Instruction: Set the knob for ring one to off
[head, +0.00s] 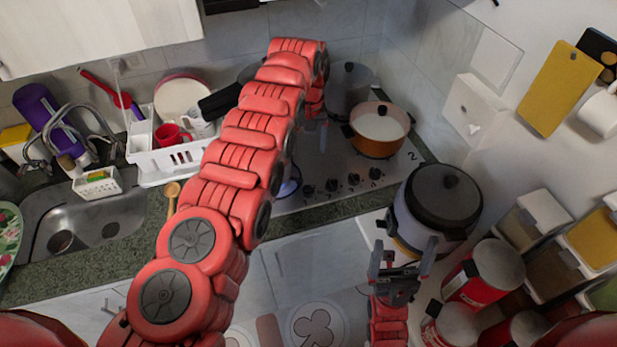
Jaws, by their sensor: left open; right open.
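A blue glowing ring (288,187) shows at the stove's left, partly hidden by my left arm. My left gripper (314,122) is open over the back of the stove, beyond the knobs, partly hidden by its arm. My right gripper (402,255) is open and empty, low in front of the cooker.
An orange pot (377,140) and a grey pot (349,100) stand on the stove. A rice cooker (440,205) stands right of it. Red cans (484,278) are at the lower right; a dish rack (160,153) and sink (105,220) are left.

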